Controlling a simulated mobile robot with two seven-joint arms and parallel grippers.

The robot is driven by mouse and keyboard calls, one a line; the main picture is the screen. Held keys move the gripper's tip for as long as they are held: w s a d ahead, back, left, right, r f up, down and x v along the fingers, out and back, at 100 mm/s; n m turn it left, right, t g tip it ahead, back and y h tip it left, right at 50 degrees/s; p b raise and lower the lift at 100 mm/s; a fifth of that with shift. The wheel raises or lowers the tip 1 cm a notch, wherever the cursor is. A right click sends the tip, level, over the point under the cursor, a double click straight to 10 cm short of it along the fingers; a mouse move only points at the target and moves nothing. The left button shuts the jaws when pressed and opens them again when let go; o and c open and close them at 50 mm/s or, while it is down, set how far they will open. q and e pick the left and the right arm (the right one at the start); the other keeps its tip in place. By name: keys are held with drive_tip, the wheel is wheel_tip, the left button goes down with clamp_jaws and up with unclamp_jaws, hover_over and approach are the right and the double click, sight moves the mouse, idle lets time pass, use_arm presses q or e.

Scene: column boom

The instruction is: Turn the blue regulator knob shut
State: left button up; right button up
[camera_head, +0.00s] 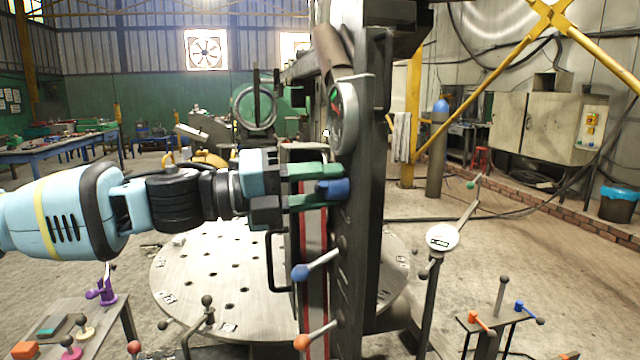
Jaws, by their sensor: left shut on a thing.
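The blue regulator knob (335,188) sits on the side of the dark upright column (362,230), below a round gauge (343,118). My left gripper (316,187) reaches in from the left with its green fingers level, one above and one below the knob. It is shut on the knob. The fingers partly hide the knob and its mount. How far the knob is turned cannot be told. My right gripper is not in view.
A blue-ended lever (302,272) and an orange-ended lever (303,341) stick out from the column below the knob. A round perforated table (195,275) lies behind. Small stands with coloured handles are at lower left (70,335) and lower right (490,322).

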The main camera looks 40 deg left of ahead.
use_arm(q)
drive_tip(key=n, duration=0.6)
drive_tip(key=shift+f+n, duration=0.1)
drive_tip(key=shift+n, duration=0.3)
drive_tip(key=n+p, duration=0.1)
drive_tip(key=n, duration=0.4)
drive_tip(key=shift+d+f+n+t, duration=0.1)
drive_tip(key=shift+n+t, duration=0.2)
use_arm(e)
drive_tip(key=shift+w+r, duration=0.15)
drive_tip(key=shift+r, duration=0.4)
use_arm(q)
drive_tip(key=o, duration=1)
drive_tip(key=shift+y, duration=0.3)
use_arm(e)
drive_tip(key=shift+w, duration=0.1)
use_arm(q)
drive_tip(key=shift+s, duration=0.1)
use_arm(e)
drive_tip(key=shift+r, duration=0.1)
